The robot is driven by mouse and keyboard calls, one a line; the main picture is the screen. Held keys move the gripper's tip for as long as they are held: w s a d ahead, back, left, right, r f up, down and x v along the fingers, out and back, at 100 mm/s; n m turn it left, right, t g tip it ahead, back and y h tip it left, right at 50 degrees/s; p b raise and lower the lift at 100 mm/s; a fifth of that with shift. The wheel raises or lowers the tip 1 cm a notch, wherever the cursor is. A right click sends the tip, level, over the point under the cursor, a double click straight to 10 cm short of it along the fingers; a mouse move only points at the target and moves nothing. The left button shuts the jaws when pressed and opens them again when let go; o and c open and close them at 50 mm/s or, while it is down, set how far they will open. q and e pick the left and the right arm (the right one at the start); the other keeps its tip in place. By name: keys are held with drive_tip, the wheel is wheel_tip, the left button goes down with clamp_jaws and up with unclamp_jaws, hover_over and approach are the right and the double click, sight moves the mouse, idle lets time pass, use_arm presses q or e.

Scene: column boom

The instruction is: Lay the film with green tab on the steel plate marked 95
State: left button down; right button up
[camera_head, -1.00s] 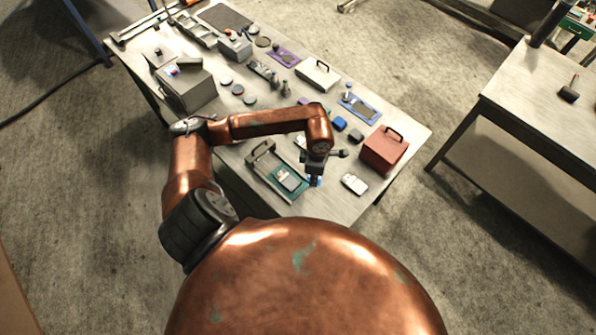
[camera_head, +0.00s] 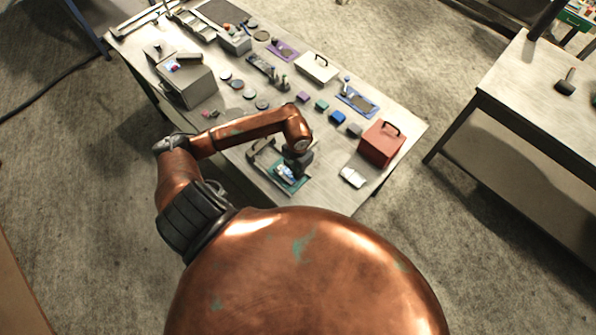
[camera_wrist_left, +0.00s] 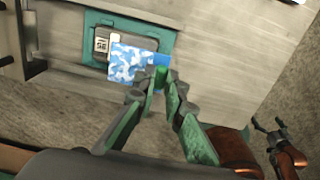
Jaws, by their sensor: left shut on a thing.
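My left gripper (camera_head: 297,163) is shut on the film's green tab (camera_wrist_left: 161,75). The film (camera_wrist_left: 132,62), blue and white in a camouflage pattern, sticks out flat from the fingertips. In the left wrist view it overlaps the lower right of the steel plate (camera_wrist_left: 101,45), whose label seems to read 95. The plate lies in a teal holder (camera_wrist_left: 93,18). I cannot tell whether the film touches the plate. My right gripper (camera_wrist_left: 268,127) shows at the lower right of the left wrist view, open and empty.
A dark frame with a handle (camera_wrist_left: 28,40) stands beside the holder. On the table (camera_head: 325,190) are a white piece (camera_head: 352,177), a red box (camera_head: 381,143), several small coloured blocks and a grey box (camera_head: 187,82). The table's front edge is close by.

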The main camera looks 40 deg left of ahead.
use_arm(q)
wheel_tip(320, 180, down, 4)
drive_tip(key=shift+r+b, duration=0.15)
drive_tip(key=shift+b, duration=0.95)
drive_tip(key=shift+f+b, duration=0.55)
drive_tip(key=shift+f, duration=0.15)
drive_tip(key=shift+f+b, duration=0.1)
drive_tip(key=shift+b, duration=0.2)
idle(0.4)
drive_tip(key=c, duration=1.9)
unclamp_jaws()
drive_tip(key=o, duration=0.5)
drive_tip(key=shift+c, duration=0.2)
